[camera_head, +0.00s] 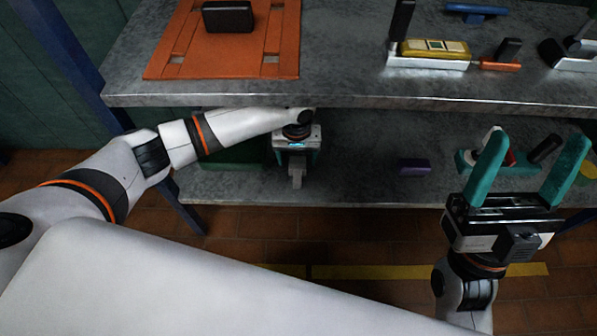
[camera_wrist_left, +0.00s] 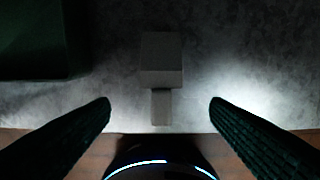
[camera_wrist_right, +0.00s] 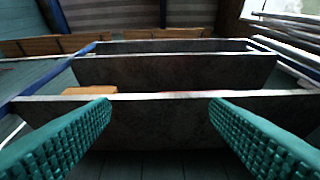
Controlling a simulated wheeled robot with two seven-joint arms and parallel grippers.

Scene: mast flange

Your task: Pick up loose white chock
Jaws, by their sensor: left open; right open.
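The pale chock (camera_head: 297,171) lies on the lower shelf near its front edge, under my left gripper. In the left wrist view the chock (camera_wrist_left: 162,60) is a grey block with a narrower stub pointing toward me. My left gripper (camera_wrist_left: 160,103) is open. In the head view the left hand partly hides the chock. My right gripper (camera_head: 537,142) is open and empty, raised in front of the lower shelf at the right.
A dark green bin (camera_wrist_left: 35,40) stands left of the chock. The upper shelf (camera_head: 340,85) overhangs the left hand and carries an orange board (camera_head: 215,65) and several tools. A purple block (camera_head: 414,167) lies on the lower shelf, right of the chock, with bare shelf between.

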